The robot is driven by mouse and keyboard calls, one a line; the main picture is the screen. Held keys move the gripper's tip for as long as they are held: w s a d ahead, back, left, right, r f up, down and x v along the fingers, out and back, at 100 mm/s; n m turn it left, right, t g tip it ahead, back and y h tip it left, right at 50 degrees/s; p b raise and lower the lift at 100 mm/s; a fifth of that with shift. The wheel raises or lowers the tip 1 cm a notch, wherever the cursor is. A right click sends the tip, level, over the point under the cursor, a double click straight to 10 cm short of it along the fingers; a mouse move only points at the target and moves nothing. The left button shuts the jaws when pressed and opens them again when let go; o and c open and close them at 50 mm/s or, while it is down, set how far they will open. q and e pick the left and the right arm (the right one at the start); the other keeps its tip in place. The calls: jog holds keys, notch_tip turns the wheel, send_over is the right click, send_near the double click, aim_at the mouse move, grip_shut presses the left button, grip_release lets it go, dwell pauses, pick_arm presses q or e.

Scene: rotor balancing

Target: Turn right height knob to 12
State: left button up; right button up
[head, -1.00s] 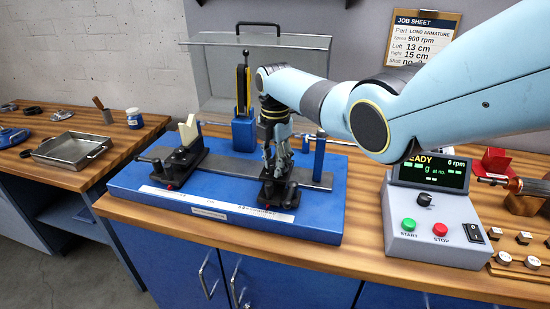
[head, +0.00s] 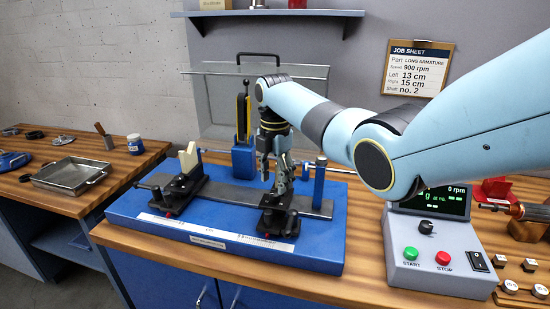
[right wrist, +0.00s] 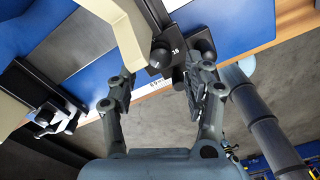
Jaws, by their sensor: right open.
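The balancing machine has a blue base (head: 130,207) on the wooden bench. Its right support (head: 278,216) is a black block on the grey rail, and the left support (head: 180,187) carries a cream block. My right gripper (head: 277,170) points down just above the right support, fingers apart. In the right wrist view the open fingers (right wrist: 160,82) frame a dark knob (right wrist: 160,55) beside a small white number that I cannot read surely. The knob lies a little beyond the fingertips, with nothing held. My left gripper is out of view.
A blue post (head: 319,180) stands just right of my right gripper, and a blue stand with a black and yellow lever (head: 243,118) behind it. The control box (head: 440,255) is at the right. The job sheet (head: 417,68) on the wall reads Left 13 cm, Right 15 cm.

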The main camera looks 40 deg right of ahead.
aim_at(275, 193)
notch_tip(275, 193, up, 8)
dwell(0.6)
